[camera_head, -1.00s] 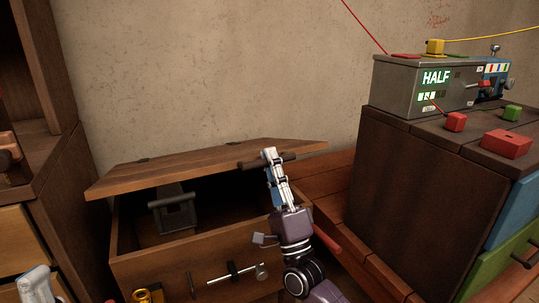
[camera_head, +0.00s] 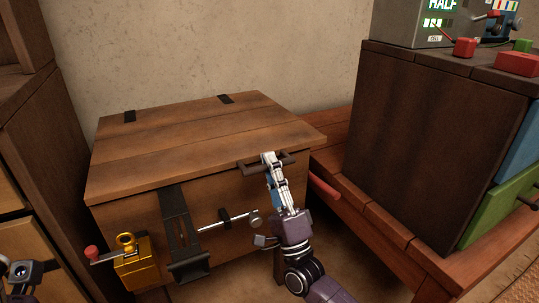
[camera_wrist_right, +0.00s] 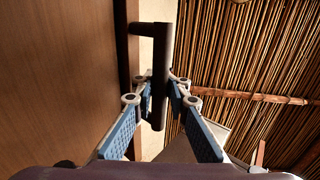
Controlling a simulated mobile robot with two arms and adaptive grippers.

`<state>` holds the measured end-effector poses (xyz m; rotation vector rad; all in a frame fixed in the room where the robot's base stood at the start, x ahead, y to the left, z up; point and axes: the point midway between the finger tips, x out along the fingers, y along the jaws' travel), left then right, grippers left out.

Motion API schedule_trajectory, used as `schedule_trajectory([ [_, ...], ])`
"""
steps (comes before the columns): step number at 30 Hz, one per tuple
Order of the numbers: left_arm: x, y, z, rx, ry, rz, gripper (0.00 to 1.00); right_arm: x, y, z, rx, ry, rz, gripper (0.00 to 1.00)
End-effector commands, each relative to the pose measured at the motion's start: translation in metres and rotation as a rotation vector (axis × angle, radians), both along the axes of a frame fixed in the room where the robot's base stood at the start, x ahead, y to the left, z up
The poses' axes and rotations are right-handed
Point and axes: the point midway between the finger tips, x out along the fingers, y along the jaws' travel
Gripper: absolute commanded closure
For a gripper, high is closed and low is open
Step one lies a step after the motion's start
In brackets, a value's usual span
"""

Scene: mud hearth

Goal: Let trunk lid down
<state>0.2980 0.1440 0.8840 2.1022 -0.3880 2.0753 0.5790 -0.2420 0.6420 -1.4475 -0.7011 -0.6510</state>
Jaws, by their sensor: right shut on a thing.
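The wooden trunk (camera_head: 225,240) stands against the wall. Its lid (camera_head: 200,140) lies flat over the box, and no open gap shows at the front edge. My right gripper (camera_head: 268,160) is shut on the dark bar handle (camera_head: 285,163) at the lid's front right. In the right wrist view the handle (camera_wrist_right: 160,75) stands between the fingers (camera_wrist_right: 160,95), beside the brown lid (camera_wrist_right: 60,80). A dark hasp strap (camera_head: 180,225) hangs down the trunk's front. Part of my left arm shows at the lower left edge; its fingers cannot be made out.
A gold padlock-like block (camera_head: 137,272) with a red-knobbed crank is at the front left. A metal bolt (camera_head: 230,222) crosses the front. A dark cabinet (camera_head: 435,130) stands right on a reddish low platform (camera_head: 400,240). Wooden furniture (camera_head: 40,140) closes the left side.

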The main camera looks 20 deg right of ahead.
Motion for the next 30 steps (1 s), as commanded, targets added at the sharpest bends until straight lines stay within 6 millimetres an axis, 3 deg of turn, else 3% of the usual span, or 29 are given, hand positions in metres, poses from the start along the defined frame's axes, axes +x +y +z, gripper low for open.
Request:
schedule_trajectory([
  [9,-0.006,-0.001,0.007,0.004,-0.046,0.003,0.39,-0.003,0.001,-0.022,-0.001,-0.004,0.001,1.0],
  [21,-0.006,-0.001,0.007,0.004,-0.05,0.003,0.39,-0.002,0.002,-0.028,-0.003,0.006,0.003,1.0],
  [22,-0.006,-0.001,0.007,0.003,-0.051,0.002,0.39,-0.002,0.002,-0.028,-0.003,0.007,0.003,0.86],
  [26,-0.006,-0.001,0.007,0.003,-0.051,0.002,0.39,-0.002,0.002,-0.027,-0.002,0.005,0.003,0.72],
  [30,-0.006,-0.001,0.008,0.003,-0.051,0.002,0.39,-0.003,0.001,-0.024,-0.002,0.0,0.001,0.71],
])
